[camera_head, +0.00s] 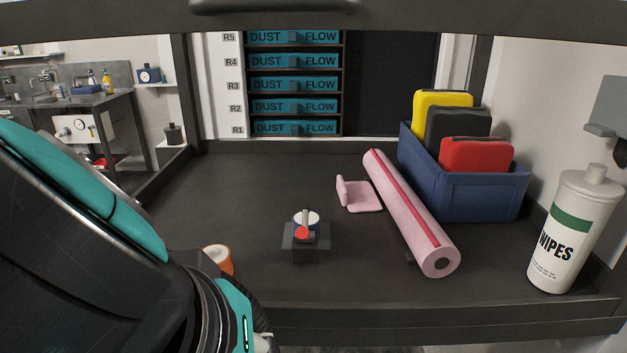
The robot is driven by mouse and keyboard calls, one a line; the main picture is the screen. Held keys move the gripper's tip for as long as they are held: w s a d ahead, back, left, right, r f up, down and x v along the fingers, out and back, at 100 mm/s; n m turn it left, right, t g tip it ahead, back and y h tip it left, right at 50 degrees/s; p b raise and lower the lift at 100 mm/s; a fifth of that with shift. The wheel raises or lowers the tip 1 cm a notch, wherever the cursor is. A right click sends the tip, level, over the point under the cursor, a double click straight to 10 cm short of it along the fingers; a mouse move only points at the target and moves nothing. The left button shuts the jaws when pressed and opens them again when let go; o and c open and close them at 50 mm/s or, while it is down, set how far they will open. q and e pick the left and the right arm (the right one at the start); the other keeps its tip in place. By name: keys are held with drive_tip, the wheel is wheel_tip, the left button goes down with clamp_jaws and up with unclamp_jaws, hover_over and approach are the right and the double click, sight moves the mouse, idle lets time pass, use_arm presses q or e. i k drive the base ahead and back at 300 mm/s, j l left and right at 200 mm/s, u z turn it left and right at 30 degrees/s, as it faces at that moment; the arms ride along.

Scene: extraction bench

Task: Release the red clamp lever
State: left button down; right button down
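The red clamp lever (302,233) shows as a small red round end on a grey stem. It sits on a small dark clamp block (305,247) in the middle of the bench. A small white disc-like part with a blue edge (312,219) is right behind the lever. My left arm, teal and black, comes in from the left and covers the left front of the bench. Its gripper fingers cannot be seen, and nothing of it is seen touching the lever. My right gripper is not in view.
A pink roll (408,213) and a pink bracket (359,194) lie right of the clamp. A blue bin (484,198) holds yellow, black and red cases. A wipes bottle (574,232) stands far right. An orange-rimmed cup (218,259) is beside my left arm. The bench behind the clamp is clear.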

sight(303, 234)
drive_tip(key=k+j, duration=0.15)
drive_tip(key=k, duration=0.45)
drive_tip(key=k+j, duration=0.15)
drive_tip(key=k, duration=0.5)
